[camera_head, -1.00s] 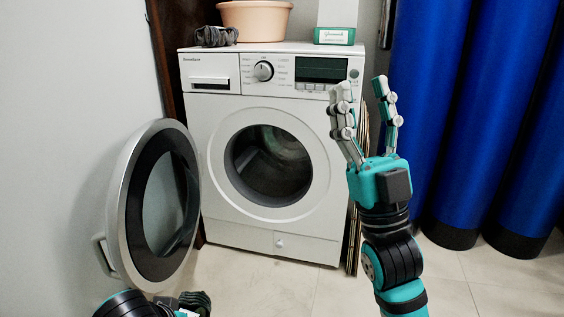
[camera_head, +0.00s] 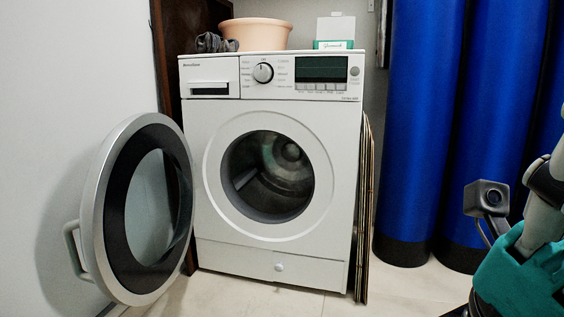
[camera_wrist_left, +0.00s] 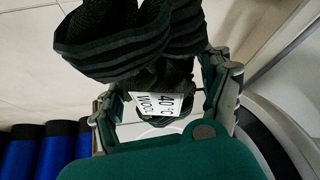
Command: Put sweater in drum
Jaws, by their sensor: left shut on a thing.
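The sweater (camera_wrist_left: 130,48) is dark green ribbed knit and bunched, with a white wool-care label (camera_wrist_left: 158,104), in the left wrist view. My left gripper (camera_wrist_left: 165,88) is shut on it, its fingers on either side of the cloth. Neither shows in the head view. The drum (camera_head: 268,177) is seen through the round opening of the white washing machine (camera_head: 330,215); no cloth shows inside. The round door (camera_head: 108,245) stands wide open on the left. Part of my right gripper (camera_head: 548,175) shows at the right edge; its fingertips are not clearly seen.
A peach basin (camera_head: 255,33), a dark bundle (camera_head: 210,42) and a white-and-green box (camera_head: 334,32) sit on the machine. Tall blue cylinders (camera_head: 425,120) stand at right. Flat panels (camera_head: 364,210) lean beside the machine. The floor in front is clear.

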